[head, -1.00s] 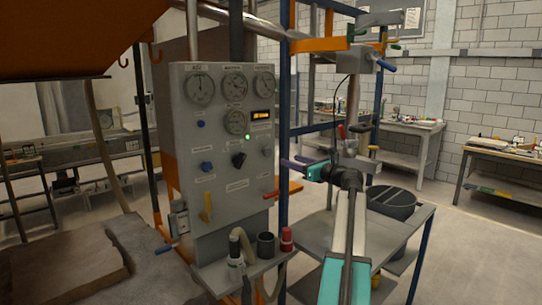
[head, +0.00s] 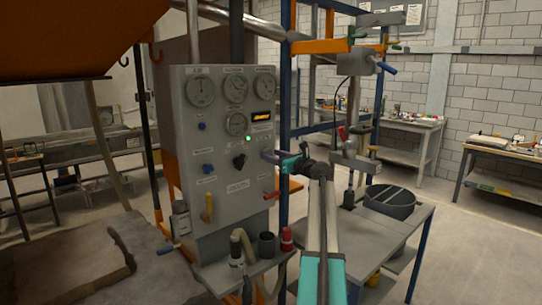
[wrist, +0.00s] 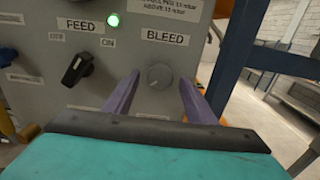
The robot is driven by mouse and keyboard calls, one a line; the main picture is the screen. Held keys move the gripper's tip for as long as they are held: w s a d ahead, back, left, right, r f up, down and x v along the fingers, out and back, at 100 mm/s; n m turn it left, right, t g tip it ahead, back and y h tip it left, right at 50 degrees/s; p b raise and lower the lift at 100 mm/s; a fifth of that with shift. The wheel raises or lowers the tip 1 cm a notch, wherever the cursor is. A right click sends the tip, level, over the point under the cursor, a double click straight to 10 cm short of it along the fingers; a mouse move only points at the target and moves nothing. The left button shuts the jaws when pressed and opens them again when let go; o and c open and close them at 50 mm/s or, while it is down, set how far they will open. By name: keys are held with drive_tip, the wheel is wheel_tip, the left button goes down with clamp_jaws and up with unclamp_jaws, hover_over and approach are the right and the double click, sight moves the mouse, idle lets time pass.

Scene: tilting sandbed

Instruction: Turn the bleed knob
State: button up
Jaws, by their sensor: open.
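The bleed knob (wrist: 159,76) is a small round grey knob under the BLEED label on the grey control panel (head: 227,195). In the wrist view it shows between the two purple fingers of my gripper (wrist: 159,83), with space on both sides. My gripper is open, and its fingers point toward the panel; I cannot tell how much depth gap is left. In the head view my gripper (head: 268,154) reaches the panel's right edge from the right, and its fingers hide the knob there.
The black feed knob (wrist: 76,69) is left of the bleed knob, with a lit green lamp (wrist: 113,20) above. A red lever (head: 271,195) and a yellow lever (head: 207,207) sit lower on the panel. A blue post (wrist: 242,60) stands close on the right.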

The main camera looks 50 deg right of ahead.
drive_tip(key=shift+w, duration=0.25)
drive_tip(key=shift+c, duration=0.4)
drive_tip(key=c, duration=1)
drive_tip(key=shift+o, duration=0.2)
drive_tip(key=shift+f+n, duration=0.1)
drive_tip(key=shift+n, duration=0.2)
drive_tip(key=shift+n+b, duration=0.55)
drive_tip(key=shift+n, duration=0.05)
